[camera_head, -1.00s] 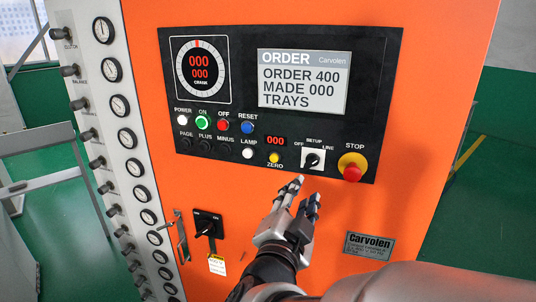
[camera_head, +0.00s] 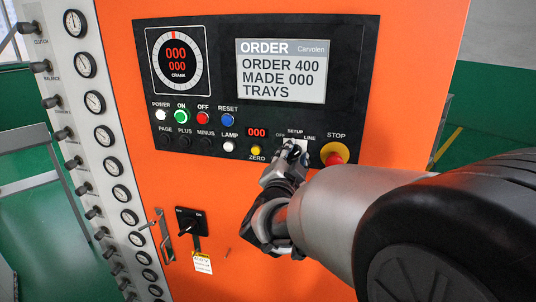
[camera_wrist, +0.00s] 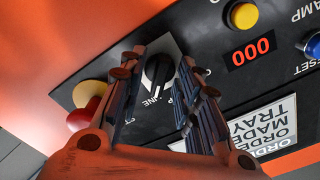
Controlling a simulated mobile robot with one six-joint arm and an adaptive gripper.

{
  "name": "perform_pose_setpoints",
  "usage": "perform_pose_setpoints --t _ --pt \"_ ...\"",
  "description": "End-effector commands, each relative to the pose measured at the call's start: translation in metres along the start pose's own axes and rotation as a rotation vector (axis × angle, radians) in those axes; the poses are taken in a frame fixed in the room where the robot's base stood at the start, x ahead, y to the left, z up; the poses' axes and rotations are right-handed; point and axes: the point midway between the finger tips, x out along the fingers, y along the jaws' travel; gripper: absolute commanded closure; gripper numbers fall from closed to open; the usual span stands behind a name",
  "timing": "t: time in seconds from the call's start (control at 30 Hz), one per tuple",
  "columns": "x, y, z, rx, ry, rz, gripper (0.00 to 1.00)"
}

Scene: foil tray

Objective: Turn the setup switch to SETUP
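The setup switch (camera_wrist: 158,72) is a black knob on a pale square plate, with OFF, SETUP and LINE marked around it. In the wrist view it sits between the two fingers of my gripper (camera_wrist: 157,70), with a gap showing on each side. My gripper is open. In the head view my gripper (camera_head: 295,152) is at the switch plate and hides most of the knob. LINE and part of SETUP show in the wrist view; the rest is hidden by a finger.
The red STOP button (camera_head: 335,155) on its yellow base is close to the right of my gripper. The yellow ZERO button (camera_head: 256,150) and a red number display (camera_head: 257,132) are to the left. The order screen (camera_head: 283,70) is above. A black rotary handle (camera_head: 190,224) is lower left.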

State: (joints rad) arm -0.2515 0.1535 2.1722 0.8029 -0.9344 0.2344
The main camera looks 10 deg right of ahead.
Motion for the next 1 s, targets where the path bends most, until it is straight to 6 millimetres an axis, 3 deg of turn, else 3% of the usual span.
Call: perform_pose_setpoints --t 0.07,0.53,1.0 --pt "-0.0002 -0.0001 0.0000 0.000 0.000 0.000 0.69" --pt "-0.0006 -0.0002 0.0000 0.000 0.000 -0.001 1.00" --pt "-0.0005 -0.0006 -0.0003 -0.033 0.000 0.000 1.00"
